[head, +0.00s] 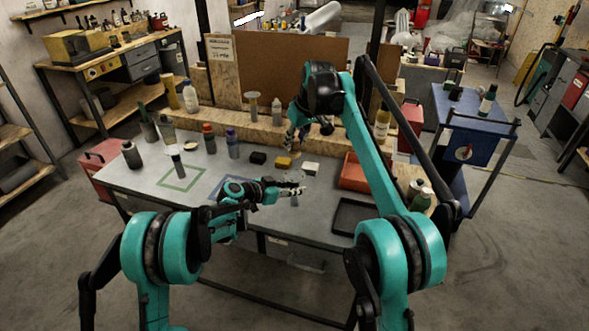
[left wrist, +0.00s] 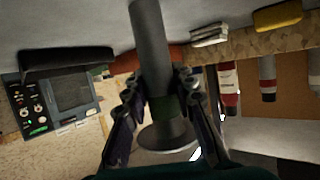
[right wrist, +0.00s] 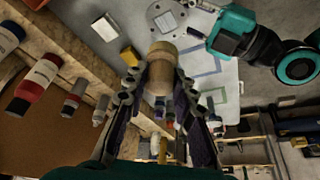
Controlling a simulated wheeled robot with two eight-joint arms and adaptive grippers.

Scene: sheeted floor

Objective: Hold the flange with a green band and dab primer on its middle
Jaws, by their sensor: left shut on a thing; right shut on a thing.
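The flange is a grey tube (left wrist: 150,40) with a wide round disc (left wrist: 168,135) at one end. A dark green band (left wrist: 165,106) shows around the tube, between the fingers of my left gripper (left wrist: 162,90). That gripper is shut on it, over the bench front in the head view (head: 297,190). The disc's flat face, with small holes, shows in the right wrist view (right wrist: 165,18). My right gripper (right wrist: 160,82) is shut on a tan, round-ended cylinder, seemingly the primer dauber (right wrist: 162,56). In the head view my right gripper (head: 300,132) hangs above the bench's back, apart from the flange.
The grey bench (head: 130,178) carries a green taped square (head: 181,177), black block (head: 258,158), yellow block (head: 283,162) and white block (head: 311,168). Several bottles line its left and back. A red bin (head: 357,172) and black tray (head: 355,217) lie at right.

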